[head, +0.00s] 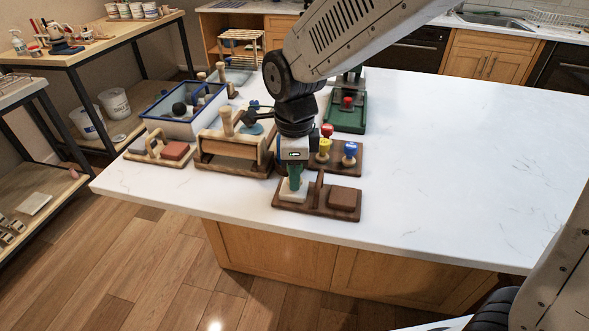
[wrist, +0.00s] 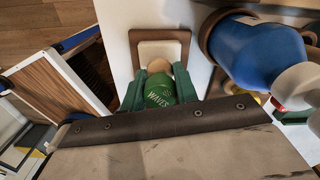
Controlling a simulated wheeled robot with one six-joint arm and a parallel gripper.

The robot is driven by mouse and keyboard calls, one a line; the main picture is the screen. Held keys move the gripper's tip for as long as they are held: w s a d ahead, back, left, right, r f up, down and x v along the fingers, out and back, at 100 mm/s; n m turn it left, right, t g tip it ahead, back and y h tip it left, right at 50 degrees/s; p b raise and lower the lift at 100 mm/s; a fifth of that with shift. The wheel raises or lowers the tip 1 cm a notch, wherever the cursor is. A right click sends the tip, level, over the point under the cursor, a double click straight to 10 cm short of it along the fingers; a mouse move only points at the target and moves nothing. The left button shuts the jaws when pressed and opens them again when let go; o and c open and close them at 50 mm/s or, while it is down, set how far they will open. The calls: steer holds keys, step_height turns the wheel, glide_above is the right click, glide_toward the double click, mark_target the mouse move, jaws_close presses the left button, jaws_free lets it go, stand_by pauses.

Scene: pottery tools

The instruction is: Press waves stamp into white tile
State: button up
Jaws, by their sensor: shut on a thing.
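The green waves stamp (wrist: 158,95), lettered WAVES, is between the green fingers of my gripper (wrist: 160,84). My gripper (head: 295,178) is shut on it and points down above the white tile (head: 292,194). In the wrist view the stamp's tan end overlaps the near part of the white tile (wrist: 160,51). The tile lies in the left place of a dark wooden tray (head: 314,210), whose rim also shows in the wrist view (wrist: 133,40). The stamp's lower face is hidden, so I cannot tell whether it touches the tile.
A brown tile (head: 344,198) lies in the tray's right place. Red (head: 327,130), yellow (head: 323,146) and blue (head: 350,149) stamps stand on a rack just behind. A wooden press box (head: 232,155) stands left. The table (head: 460,170) is clear on the right.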

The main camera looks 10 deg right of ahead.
steer(key=shift+f, duration=0.65)
stand_by(0.8)
steer(key=shift+r, duration=3.05)
